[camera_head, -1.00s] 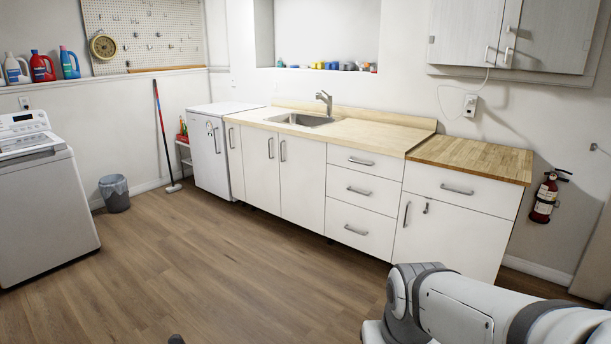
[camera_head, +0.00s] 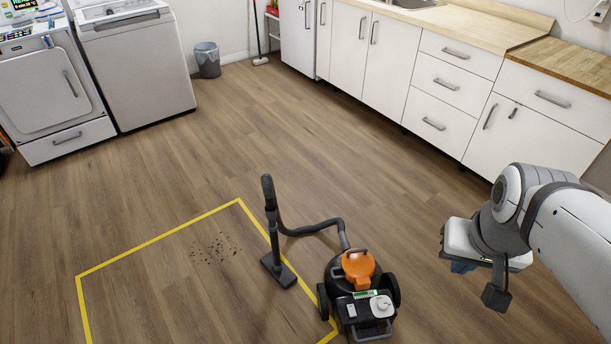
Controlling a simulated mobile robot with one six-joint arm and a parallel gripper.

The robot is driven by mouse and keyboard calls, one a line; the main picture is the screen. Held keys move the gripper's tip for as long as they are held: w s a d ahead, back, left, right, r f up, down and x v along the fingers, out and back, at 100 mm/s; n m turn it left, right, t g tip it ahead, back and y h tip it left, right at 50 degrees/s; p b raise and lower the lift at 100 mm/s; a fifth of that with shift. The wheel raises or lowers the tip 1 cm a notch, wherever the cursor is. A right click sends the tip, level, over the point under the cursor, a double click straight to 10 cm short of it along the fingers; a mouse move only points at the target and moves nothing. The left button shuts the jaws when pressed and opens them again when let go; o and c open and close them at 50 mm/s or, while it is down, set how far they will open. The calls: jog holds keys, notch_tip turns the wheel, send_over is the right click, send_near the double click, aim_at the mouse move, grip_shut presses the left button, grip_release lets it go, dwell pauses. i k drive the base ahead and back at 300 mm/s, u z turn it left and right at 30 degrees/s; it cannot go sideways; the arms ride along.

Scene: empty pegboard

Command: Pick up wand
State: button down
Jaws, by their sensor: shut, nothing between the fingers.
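The wand (camera_head: 273,229) is a dark upright tube with a thick handle at its top and a flat floor head (camera_head: 278,272) on the floor. A black hose (camera_head: 314,228) joins it to a black and orange vacuum (camera_head: 358,273). The wand stands at the right edge of a yellow-taped area. My gripper (camera_head: 488,284) is at the right, well to the right of the wand and vacuum, apart from both. It is shut and empty. Its fingers are partly hidden by my wrist.
Yellow tape (camera_head: 160,238) outlines a floor area with dark debris (camera_head: 215,248) in it. White cabinets (camera_head: 440,85) stand at the back right, a washer (camera_head: 138,75) and dryer (camera_head: 50,90) at the back left. A bin (camera_head: 207,60) is beside the washer. The middle floor is clear.

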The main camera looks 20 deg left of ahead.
aim_at(272, 262)
jog(key=z, duration=0.35)
jog(key=k, duration=0.1)
jog(key=u, duration=1.1)
jog(key=i, duration=0.4)
jog(key=u, duration=0.5)
